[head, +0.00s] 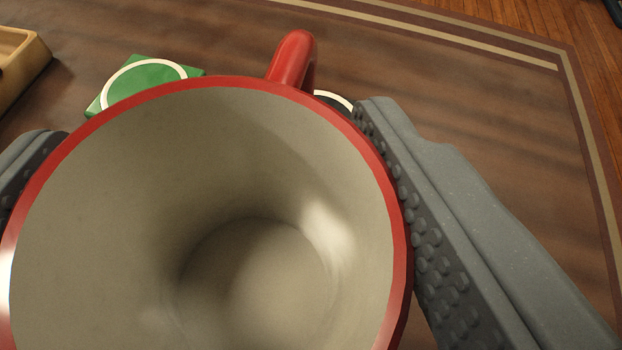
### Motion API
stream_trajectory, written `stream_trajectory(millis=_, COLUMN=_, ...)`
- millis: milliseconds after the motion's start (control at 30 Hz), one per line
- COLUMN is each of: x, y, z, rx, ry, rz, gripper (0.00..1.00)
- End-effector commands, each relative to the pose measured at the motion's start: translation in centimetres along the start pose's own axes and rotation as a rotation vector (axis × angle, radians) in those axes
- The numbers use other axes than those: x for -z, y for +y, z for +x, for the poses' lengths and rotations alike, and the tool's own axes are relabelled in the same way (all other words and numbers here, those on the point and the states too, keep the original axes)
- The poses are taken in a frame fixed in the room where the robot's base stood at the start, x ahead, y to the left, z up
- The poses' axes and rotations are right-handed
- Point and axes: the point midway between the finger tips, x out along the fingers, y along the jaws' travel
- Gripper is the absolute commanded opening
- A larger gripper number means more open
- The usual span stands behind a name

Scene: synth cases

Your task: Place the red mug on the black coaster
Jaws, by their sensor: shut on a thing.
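The red mug (293,62) has a cream inside and fills the lower left and middle of the head view. It looks empty, and its handle points to the far side. My gripper (205,140) is shut on the mug, with one grey padded finger on each side of it. A small piece of a dark coaster with a white ring, which looks like the black coaster (336,101), shows just beyond the mug's rim, right of the handle. The rest of it is hidden by the mug. The mug's underside is out of sight.
A green coaster (113,95) with a white ring lies beyond the mug to the left, partly covered by the rim. A wooden tray (38,58) stands at the upper left edge. The brown tabletop (480,110) is clear on the right, up to its striped border.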

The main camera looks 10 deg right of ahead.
Motion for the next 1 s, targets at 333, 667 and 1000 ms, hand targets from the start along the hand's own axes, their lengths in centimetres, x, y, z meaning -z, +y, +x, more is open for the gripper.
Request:
stream_trajectory(millis=333, x=-0.5, y=1.1, z=2.5, rx=-0.006, ry=0.006, rz=-0.004, gripper=0.4)
stream_trajectory(millis=667, x=1.4, y=3.7, z=8.9, rx=-0.005, ry=0.006, rz=-0.003, gripper=0.4)
stream_trajectory(millis=1000, x=2.7, y=5.5, z=13.6, rx=-0.003, ry=0.0, rz=-0.004, gripper=0.4)
